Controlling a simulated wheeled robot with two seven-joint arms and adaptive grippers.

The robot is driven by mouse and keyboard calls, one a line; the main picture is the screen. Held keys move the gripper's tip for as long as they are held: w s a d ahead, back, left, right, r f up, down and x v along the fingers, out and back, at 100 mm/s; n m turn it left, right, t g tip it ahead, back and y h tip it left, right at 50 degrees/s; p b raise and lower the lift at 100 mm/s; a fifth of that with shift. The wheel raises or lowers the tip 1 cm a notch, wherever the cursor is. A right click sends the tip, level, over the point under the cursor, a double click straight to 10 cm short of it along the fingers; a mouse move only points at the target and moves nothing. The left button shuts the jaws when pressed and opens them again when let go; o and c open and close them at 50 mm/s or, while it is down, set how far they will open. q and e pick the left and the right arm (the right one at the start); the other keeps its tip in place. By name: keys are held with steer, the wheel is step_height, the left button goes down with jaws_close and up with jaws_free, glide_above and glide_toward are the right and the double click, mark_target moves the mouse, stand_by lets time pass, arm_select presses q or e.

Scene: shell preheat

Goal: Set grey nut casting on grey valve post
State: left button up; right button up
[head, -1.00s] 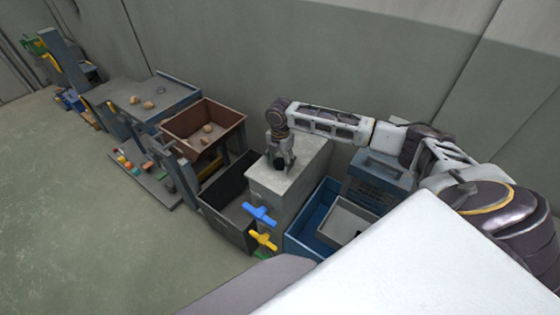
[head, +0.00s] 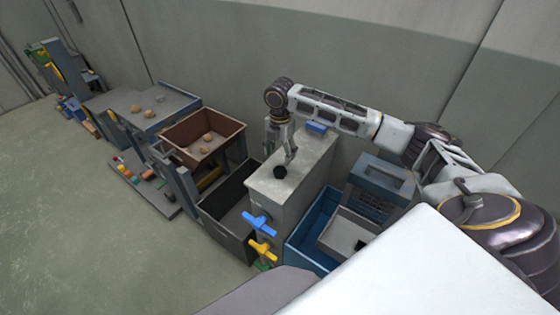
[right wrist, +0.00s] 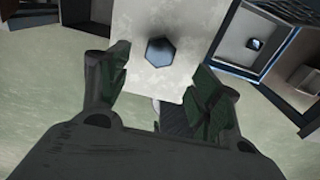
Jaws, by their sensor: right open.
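The nut casting, a small dark hexagonal piece (head: 280,172), rests on the pale grey top of a tall block with valve handles on its front, which I take as the grey valve post (head: 290,189). In the right wrist view the nut (right wrist: 161,51) lies flat on the post's top (right wrist: 148,18), with bare surface around it. My right gripper (head: 281,152) is open and empty just above the nut. Its two fingers (right wrist: 160,78) are spread wide in the right wrist view, clear of the nut. My left gripper is not in view.
Blue (head: 260,223) and yellow (head: 263,250) handles stick out of the post's front. A dark open bin (head: 229,217) stands left of it, a blue bin (head: 312,225) right. A brown tray (head: 182,140) holds lumps. A wall rises behind.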

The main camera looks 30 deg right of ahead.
steer(key=shift+r, duration=1.6)
